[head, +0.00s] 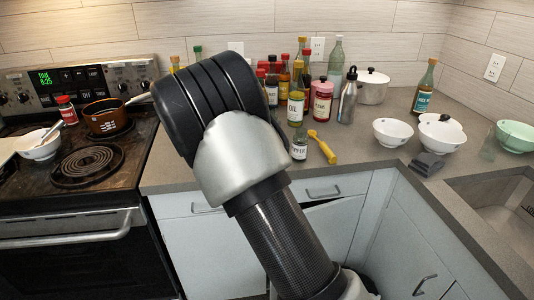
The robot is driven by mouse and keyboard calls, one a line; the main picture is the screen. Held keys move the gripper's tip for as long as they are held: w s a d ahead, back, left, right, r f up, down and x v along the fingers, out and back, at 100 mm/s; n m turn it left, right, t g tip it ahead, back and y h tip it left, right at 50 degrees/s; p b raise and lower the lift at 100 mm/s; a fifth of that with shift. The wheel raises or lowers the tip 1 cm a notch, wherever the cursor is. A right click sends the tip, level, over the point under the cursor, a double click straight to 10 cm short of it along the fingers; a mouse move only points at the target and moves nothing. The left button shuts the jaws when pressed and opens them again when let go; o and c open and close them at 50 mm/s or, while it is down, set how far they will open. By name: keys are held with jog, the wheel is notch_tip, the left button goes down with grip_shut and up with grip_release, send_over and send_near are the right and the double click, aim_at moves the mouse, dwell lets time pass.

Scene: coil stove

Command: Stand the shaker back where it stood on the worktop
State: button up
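A small shaker with a red lid and red label (66,111) is upright at the left of the stove (118,166), between a white bowl and a brown pot. A second small container, with a partly hidden label ending in "PPER" (299,146), shows on the worktop (350,173) just right of my arm, which covers part of it. I cannot tell which of the two is the task's shaker. My gripper is not visible; my arm crosses the middle of the view and hides part of the worktop behind it.
White bowls (392,132) and a grey block (427,164) stand right, before the sink (505,215). The pot (107,118) is on the stove.

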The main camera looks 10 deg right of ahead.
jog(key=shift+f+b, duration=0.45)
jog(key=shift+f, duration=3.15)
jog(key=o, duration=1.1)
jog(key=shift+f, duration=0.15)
